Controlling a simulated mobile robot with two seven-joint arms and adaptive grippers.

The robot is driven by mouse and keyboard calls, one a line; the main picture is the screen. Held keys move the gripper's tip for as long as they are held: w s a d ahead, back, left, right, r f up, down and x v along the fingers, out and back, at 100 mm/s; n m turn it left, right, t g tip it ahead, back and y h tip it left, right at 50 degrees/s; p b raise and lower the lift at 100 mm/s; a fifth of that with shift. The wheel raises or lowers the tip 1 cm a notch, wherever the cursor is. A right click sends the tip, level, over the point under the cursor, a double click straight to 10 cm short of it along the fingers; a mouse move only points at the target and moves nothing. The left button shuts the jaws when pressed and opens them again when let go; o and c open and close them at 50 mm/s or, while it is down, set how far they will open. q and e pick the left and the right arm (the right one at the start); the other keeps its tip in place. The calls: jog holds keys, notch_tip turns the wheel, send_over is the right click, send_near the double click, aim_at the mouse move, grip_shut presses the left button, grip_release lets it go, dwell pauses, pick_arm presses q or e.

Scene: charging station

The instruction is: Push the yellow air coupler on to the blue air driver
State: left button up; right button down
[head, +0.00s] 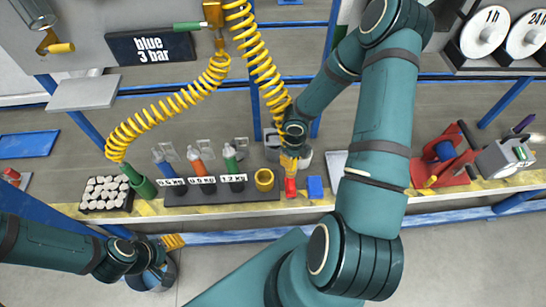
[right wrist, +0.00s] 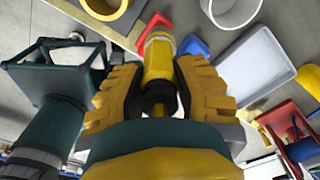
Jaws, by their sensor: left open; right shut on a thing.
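The yellow air coupler (right wrist: 158,62), a yellow cylinder with a grey collar, is between the yellow fingers of my right gripper (right wrist: 155,88), which is shut on it. In the head view my right gripper (head: 290,163) is above the bench's front edge, and the coupler is hard to separate from the fingers. The blue air driver (head: 162,164) stands upright at the left of a dark rack (head: 262,192), well left of the right gripper and apart from the coupler. My left gripper (head: 172,241) is open and empty, in front of the bench at lower left.
An orange driver (head: 195,160) and a green driver (head: 230,158) stand beside the blue one. A coiled yellow hose (head: 268,75) hangs down to my right gripper; another (head: 165,108) ends left of the rack. Red (head: 291,188) and blue (head: 315,187) blocks lie near the edge.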

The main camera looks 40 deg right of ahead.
jog(key=s+d+p, duration=0.2)
jog(key=s+d, duration=0.2)
jog(key=d, duration=0.3)
jog(key=shift+s+d+p, duration=0.2)
jog(key=shift+s+p, duration=0.1)
